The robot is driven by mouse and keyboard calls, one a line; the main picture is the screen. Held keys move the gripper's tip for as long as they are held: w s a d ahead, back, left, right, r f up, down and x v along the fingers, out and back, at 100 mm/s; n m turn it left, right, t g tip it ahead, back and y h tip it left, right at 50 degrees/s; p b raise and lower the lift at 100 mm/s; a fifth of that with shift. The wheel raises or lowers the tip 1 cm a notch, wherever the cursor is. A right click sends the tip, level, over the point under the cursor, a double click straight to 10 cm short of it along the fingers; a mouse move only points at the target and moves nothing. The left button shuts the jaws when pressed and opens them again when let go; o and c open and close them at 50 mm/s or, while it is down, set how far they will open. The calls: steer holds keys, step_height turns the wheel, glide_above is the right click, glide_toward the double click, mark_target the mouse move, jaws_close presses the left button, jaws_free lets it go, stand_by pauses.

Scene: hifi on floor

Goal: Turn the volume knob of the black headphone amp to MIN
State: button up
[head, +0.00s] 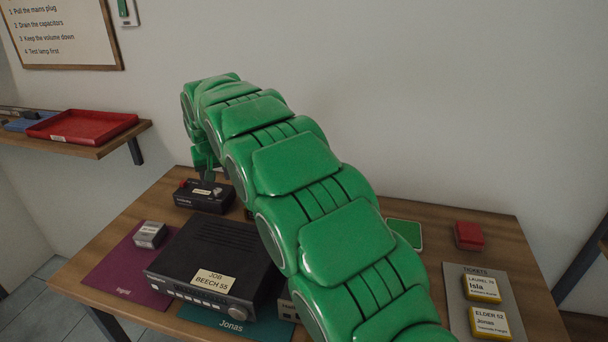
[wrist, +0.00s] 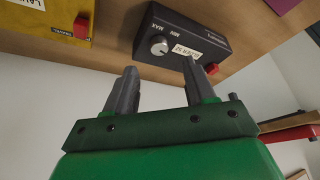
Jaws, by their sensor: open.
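The black headphone amp (head: 205,197) sits at the back left of the wooden table, a small box with a pale label. In the wrist view the amp (wrist: 190,45) shows its light grey volume knob (wrist: 158,46), with MIN and MAX printed beside it and a label that seems to read ELDER 52. I cannot make out where the knob points. My gripper (wrist: 160,68) is open and empty, its two grey fingers apart, with the knob appearing between and beyond the tips. In the head view my gripper (head: 205,162) is partly hidden by my green arm, above the amp.
A larger black unit (head: 215,255) labelled JOB BEECH 55 stands in front of the amp. A small grey box (head: 150,235) sits on a purple mat (head: 125,270). A yellow box (wrist: 45,20) is beside the amp. A red block (head: 468,235) and ticket board (head: 485,290) are right.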

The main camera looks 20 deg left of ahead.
steer(key=s+d+r+m+h, duration=0.1)
steer(key=d+r, duration=0.1)
steer(key=d, duration=1.1)
steer(key=s+d+r+m+g+h, duration=0.1)
steer(key=d+r, duration=0.2)
steer(key=d, duration=0.9)
steer(key=shift+s+d+r+m, duration=0.15)
steer(key=shift+d+r+m, duration=0.15)
steer(key=shift+d, duration=0.1)
steer(key=n+y, duration=0.2)
steer(key=n, duration=0.2)
glide_toward(218, 190)
steer(key=shift+t, duration=0.3)
steer(key=shift+s+x, duration=0.15)
steer(key=shift+x, duration=1.85)
steer(key=shift+s+x, duration=0.2)
steer(key=shift+x, duration=1.85)
steer(key=shift+f, duration=0.1)
